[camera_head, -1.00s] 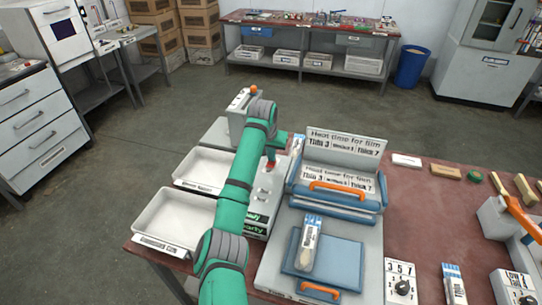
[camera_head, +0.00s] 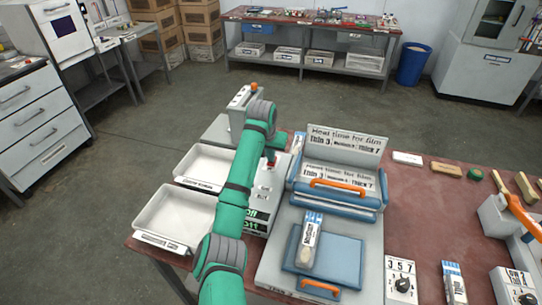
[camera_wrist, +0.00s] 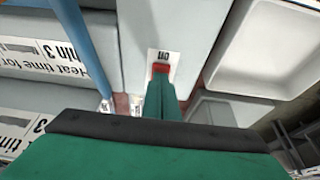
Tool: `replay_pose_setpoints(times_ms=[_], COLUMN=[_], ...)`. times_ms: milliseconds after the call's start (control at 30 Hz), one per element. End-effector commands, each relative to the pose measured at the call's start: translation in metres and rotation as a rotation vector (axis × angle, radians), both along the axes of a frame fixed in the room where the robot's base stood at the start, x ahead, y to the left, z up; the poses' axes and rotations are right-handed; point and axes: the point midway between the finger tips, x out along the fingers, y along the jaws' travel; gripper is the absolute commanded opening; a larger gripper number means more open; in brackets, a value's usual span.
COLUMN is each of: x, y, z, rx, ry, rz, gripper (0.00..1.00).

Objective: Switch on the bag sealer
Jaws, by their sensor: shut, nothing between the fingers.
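The bag sealer is a blue and grey press (camera_head: 335,205) with orange handles, right of my arm in the head view. A light grey control panel (camera_head: 264,195) lies beside it, with a dark green label reading "Off" (camera_head: 250,211). My gripper (camera_head: 269,160) is over the far part of this panel, pointing down. In the wrist view my gripper's shut green fingers (camera_wrist: 161,98) meet or overlap a red piece (camera_wrist: 160,68) on a small white plate (camera_wrist: 164,55) with partly hidden lettering. I cannot tell whether they touch it. My arm hides part of the panel.
Two white trays (camera_head: 150,215) lie left of my arm. A grey box (camera_head: 239,110) with an orange knob stands behind. A film packet (camera_head: 308,240) lies on the sealer's front. A dial card (camera_head: 401,280) and small items sit at right on the red table (camera_head: 420,225).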

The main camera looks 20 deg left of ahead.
Motion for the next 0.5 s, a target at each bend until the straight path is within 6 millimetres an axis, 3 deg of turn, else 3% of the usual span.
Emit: replay_pose_setpoints(times_ms=[167, 500], x=[-0.002, -0.017], y=[-0.001, -0.002], z=[0.008, 0.074], rx=[-0.001, 0.000], ry=[0.006, -0.002], rz=[0.000, -0.003], gripper=[0.00, 0.00])
